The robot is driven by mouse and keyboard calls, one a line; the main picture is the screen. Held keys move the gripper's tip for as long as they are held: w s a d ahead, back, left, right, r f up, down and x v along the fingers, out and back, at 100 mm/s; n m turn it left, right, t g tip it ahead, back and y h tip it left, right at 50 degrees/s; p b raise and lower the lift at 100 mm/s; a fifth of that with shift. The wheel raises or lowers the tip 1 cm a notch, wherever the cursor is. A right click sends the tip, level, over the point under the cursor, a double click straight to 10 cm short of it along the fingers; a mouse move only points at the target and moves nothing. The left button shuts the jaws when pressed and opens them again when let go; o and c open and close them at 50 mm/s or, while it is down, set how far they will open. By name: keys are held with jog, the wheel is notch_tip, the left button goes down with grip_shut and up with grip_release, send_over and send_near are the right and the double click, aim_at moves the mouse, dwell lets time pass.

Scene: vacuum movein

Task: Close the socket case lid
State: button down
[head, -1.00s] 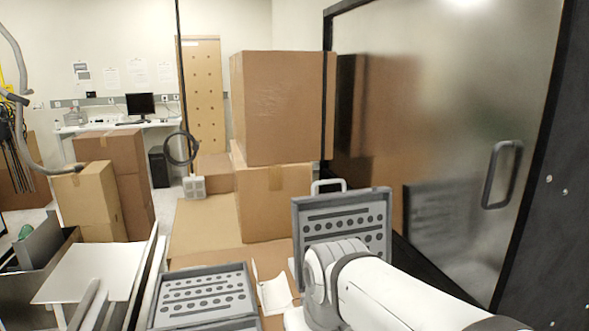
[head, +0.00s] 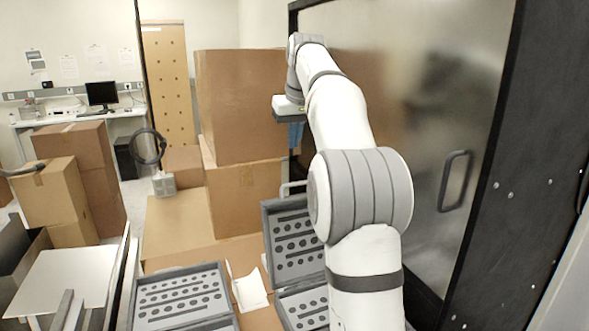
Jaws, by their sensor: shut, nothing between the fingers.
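The grey socket case stands open at the lower middle in the head view. Its upright panel (head: 283,240), probably the lid, is lined with rows of dark round holes and leans back. A flat part (head: 304,306) with similar holes lies in front of it, partly hidden by my arm. A pale handle shows behind the panel's top edge. My gripper (head: 296,136) is high above the case, in front of the tall box, apart from the panel. Its blue fingers look small and partly hidden; they are shut and empty.
Another flat grey holed tray (head: 182,299) lies left of the case, with a crumpled white paper (head: 250,289) between them. Stacked cardboard boxes (head: 240,106) stand behind. A glossy dark-framed door (head: 420,120) closes off the right. White panels (head: 65,280) lie at left.

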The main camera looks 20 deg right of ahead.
notch_tip(320, 180, down, 9)
jog(key=shift+s+p, duration=0.3)
dwell(0.5)
jog(key=shift+d+f, duration=0.1)
jog(key=shift+d, duration=0.1)
